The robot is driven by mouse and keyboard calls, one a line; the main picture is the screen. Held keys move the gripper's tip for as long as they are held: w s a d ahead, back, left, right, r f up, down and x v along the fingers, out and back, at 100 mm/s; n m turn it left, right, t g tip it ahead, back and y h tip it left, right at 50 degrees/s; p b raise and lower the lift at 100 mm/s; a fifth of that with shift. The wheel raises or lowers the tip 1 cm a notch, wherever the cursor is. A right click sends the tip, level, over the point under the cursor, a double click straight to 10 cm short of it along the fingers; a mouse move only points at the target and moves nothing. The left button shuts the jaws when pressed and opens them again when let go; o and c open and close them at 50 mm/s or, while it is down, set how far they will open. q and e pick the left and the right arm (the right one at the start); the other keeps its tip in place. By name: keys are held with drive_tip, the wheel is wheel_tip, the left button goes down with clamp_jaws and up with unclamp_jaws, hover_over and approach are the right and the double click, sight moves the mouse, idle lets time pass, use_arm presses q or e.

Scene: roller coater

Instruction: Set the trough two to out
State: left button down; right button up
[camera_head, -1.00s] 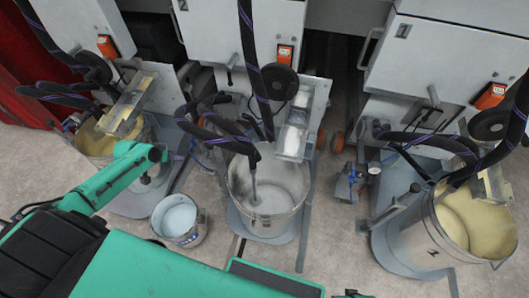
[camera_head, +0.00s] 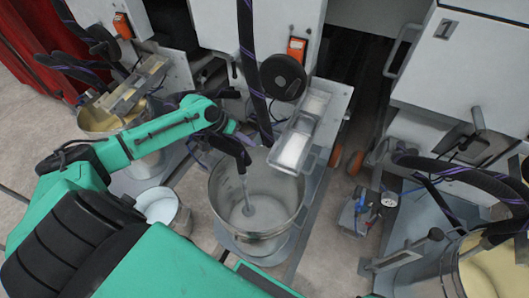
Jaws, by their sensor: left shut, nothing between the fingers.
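The middle machine's trough (camera_head: 297,143), a grey metal tray with pale contents, sits over the right rim of the middle metal drum (camera_head: 258,225). I take it for trough two. My left arm reaches in from the left over the left-hand drum. My left gripper (camera_head: 237,131) is small and partly hidden at the arm's end. It is shut and empty, near the dark hoses at the drum's back left rim and apart from the trough. My right gripper is not in view.
The left-hand trough (camera_head: 133,86) is above a yellowish drum (camera_head: 98,118). A small white bucket (camera_head: 158,206) stands by the middle drum. Dark hoses (camera_head: 251,75) hang near the trough. A blue device with a gauge (camera_head: 357,215) and another yellow drum (camera_head: 488,270) lie to the right.

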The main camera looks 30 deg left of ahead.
sight(272, 154)
use_arm(q)
drive_tip(key=d, duration=0.1)
drive_tip(key=d+f, duration=0.1)
drive_tip(key=d, duration=0.1)
drive_tip(key=w+d+f, duration=0.1)
drive_tip(key=d, duration=0.1)
drive_tip(key=shift+b, duration=0.35)
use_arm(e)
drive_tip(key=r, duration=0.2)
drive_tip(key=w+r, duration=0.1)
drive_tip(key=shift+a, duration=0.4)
use_arm(q)
drive_tip(key=shift+d, duration=0.1)
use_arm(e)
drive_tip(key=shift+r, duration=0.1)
